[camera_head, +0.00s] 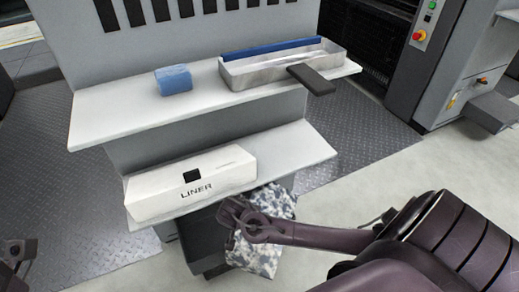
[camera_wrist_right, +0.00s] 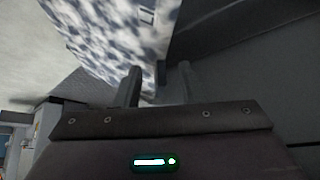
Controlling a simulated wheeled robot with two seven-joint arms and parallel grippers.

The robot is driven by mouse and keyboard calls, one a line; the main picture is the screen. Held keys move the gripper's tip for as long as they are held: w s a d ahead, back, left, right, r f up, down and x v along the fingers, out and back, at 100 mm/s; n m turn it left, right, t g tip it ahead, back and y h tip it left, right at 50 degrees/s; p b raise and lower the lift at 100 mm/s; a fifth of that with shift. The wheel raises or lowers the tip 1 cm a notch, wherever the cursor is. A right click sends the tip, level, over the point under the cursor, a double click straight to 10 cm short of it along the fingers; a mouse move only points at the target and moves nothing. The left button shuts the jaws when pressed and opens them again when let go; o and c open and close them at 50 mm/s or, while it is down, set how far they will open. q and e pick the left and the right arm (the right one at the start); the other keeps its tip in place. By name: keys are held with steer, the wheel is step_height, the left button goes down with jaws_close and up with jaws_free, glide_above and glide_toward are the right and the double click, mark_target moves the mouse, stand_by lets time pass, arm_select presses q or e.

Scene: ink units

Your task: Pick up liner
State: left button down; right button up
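The liner is a long white box (camera_head: 190,184) with a dark square and the word LINER on its front. It lies on the lower grey shelf in the head view. My right gripper (camera_head: 238,218) is below and to the right of the box's near right end, in front of a blue-white mottled bundle (camera_head: 270,215). In the right wrist view its two fingers (camera_wrist_right: 160,86) stand apart with nothing clearly held, and the mottled bundle (camera_wrist_right: 110,35) lies beyond them. What seems to be my left gripper (camera_head: 18,262) is dark and partly cut off at the lower left edge.
The upper shelf (camera_head: 120,110) holds a blue block (camera_head: 174,80) and a metal tray (camera_head: 280,68) with a dark handle sticking out over the edge. A dark bin (camera_head: 205,240) stands below the lower shelf. The lower shelf's right part (camera_head: 300,150) is clear.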

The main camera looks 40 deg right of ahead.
jaws_close()
steer(key=shift+r, duration=0.2)
stand_by(0.6)
